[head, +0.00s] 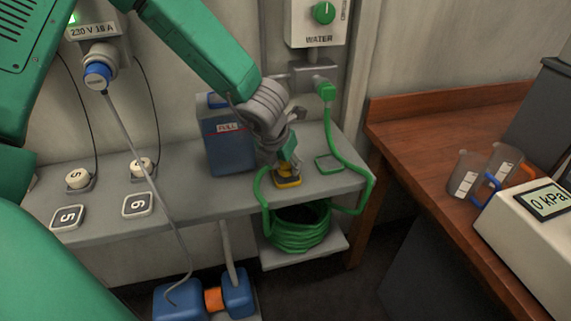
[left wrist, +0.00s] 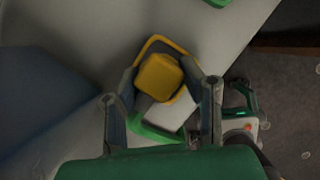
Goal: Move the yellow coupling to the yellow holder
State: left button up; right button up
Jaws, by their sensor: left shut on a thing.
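The yellow coupling (head: 287,169) is held in my left gripper (head: 283,156), low over the bench. In the left wrist view the coupling (left wrist: 158,77) sits between the two fingers (left wrist: 163,98), which are shut on it. The yellow holder (head: 288,183) is a flat yellow frame on the grey bench, directly below the coupling. In the left wrist view the holder (left wrist: 153,41) shows around the coupling. I cannot tell whether the coupling touches the holder. My right gripper is not in view.
A blue canister (head: 229,150) stands left of the gripper. An empty green frame (head: 329,163) lies to the right. A green hose (head: 350,165) runs from the wall to a coil (head: 300,233) on the lower shelf. A wooden desk (head: 430,125) stands right.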

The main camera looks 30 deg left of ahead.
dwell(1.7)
pick_arm(q)
jog(key=shift+f+b, duration=0.4)
jog(key=shift+b, duration=0.15)
dwell(0.8)
jog(key=o, duration=1.2)
jog(key=shift+o, duration=0.2)
jog(key=v, duration=1.2)
jog(key=shift+s+f, duration=0.1)
